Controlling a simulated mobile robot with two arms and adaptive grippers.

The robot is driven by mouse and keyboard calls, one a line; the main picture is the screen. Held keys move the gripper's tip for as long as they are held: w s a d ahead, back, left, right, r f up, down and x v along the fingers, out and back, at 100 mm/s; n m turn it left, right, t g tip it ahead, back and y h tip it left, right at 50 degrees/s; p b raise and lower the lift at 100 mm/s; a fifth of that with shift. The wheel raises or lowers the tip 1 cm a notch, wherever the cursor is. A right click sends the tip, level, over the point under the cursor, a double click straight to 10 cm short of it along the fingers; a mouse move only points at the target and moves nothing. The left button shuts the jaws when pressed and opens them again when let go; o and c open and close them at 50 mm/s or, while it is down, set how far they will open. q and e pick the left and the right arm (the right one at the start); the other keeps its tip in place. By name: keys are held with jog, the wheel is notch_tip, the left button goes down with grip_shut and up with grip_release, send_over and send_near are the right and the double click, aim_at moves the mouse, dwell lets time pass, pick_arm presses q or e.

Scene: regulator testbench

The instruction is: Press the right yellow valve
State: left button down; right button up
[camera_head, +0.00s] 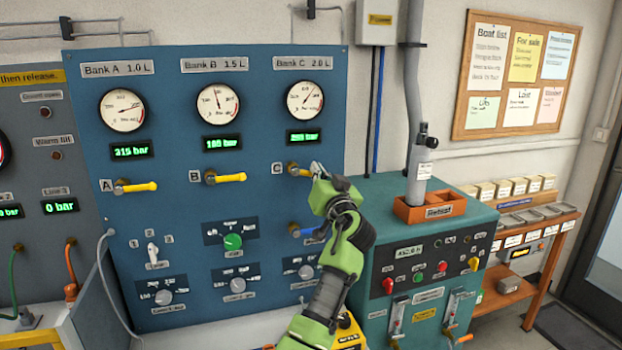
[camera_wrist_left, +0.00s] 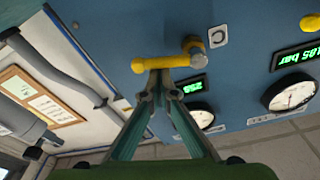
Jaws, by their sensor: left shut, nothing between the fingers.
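The right yellow valve (camera_head: 299,171), beside label C, sits on the blue panel under the Bank C gauge, its handle lying roughly level. My left gripper (camera_head: 318,170) is shut and empty at the right end of this handle. In the left wrist view, which looks turned over, the yellow valve (camera_wrist_left: 165,62) lies across the closed fingertips (camera_wrist_left: 157,76). The tips look very close to the handle; I cannot tell whether they touch. The gripper hides the handle's outer end in the head view. My right gripper is not in view.
Yellow valves A (camera_head: 137,187) and B (camera_head: 231,177) are to the left on the same panel. A blue handle (camera_head: 309,233) is below valve C, partly behind my arm. A green cabinet (camera_head: 375,200) with an orange tray (camera_head: 430,207) stands close on the right.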

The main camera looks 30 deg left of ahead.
pick_arm(q)
jog(key=f+m+p, duration=0.1)
jog(key=m, duration=0.2)
jog(key=s+a+f+m+h, duration=0.1)
jog(key=f+m, duration=0.1)
jog(key=m, duration=0.1)
jog(key=f+m+p, duration=0.1)
jog(key=f+m, duration=0.1)
jog(key=m, duration=0.2)
jog(key=shift+s+a+f+t+h+p, duration=0.1)
jog(key=shift+s+a+t+h+p, duration=0.05)
jog(key=shift+a+t+h+p, duration=0.2)
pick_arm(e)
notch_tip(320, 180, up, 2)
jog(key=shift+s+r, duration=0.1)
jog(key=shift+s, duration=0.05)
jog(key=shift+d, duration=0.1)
